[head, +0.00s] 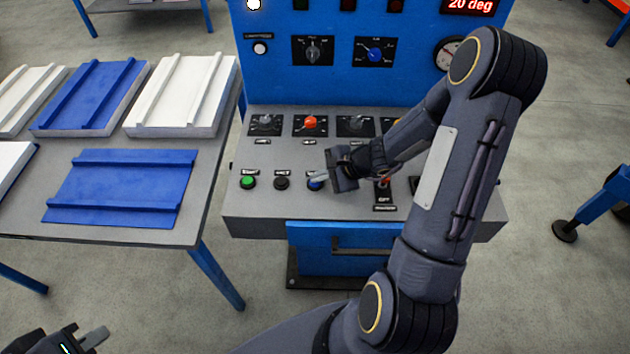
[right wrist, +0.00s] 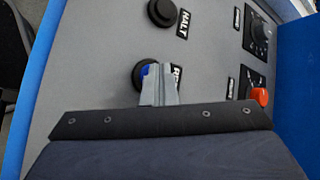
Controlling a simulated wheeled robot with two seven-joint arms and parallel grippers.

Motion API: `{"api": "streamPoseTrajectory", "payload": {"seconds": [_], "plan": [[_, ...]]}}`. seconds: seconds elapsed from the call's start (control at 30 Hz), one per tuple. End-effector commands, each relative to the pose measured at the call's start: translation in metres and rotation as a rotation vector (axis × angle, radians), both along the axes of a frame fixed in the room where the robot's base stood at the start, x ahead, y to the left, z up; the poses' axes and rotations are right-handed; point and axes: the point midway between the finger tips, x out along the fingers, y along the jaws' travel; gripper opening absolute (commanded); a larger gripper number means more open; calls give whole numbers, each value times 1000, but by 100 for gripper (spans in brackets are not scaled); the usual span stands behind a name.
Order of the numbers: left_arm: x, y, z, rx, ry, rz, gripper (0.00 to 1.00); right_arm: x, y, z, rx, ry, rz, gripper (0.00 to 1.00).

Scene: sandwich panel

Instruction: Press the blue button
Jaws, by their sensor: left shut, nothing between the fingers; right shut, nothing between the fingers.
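The blue button (head: 313,186) sits in the row of buttons on the grey sloping panel, right of the black button. My right gripper (head: 319,179) is shut and empty, its fingertips over the blue button and hiding part of it. In the right wrist view the shut fingertips (right wrist: 160,80) overlap the blue button (right wrist: 145,71), leaving a blue sliver and its dark collar in sight. I cannot tell whether the tips touch it or whether it is pressed in. My left gripper (head: 95,339) is shut and empty at the bottom left, far from the panel.
A green button (head: 248,182) and a black button (head: 282,183) lie to the left, with an orange-red knob (head: 310,122) above. A table (head: 120,231) with blue and white panels stands left.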

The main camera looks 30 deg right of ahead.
Motion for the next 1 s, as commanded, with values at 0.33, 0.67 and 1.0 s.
{"api": "streamPoseTrajectory", "payload": {"seconds": [0.33, 0.67, 1.0], "plan": [[0, 0, 10, 0, 0, 0, 0, 0, 0, 15, -1, 1, 0, 0], [0, 0, 10, 0, 0, 0, 0, 0, 0, 16, 0, 1, 0, 0], [0, 0, 29, 0, 0, 0, 0, 0, 0, 40, -2, -1, 1, 0]]}}
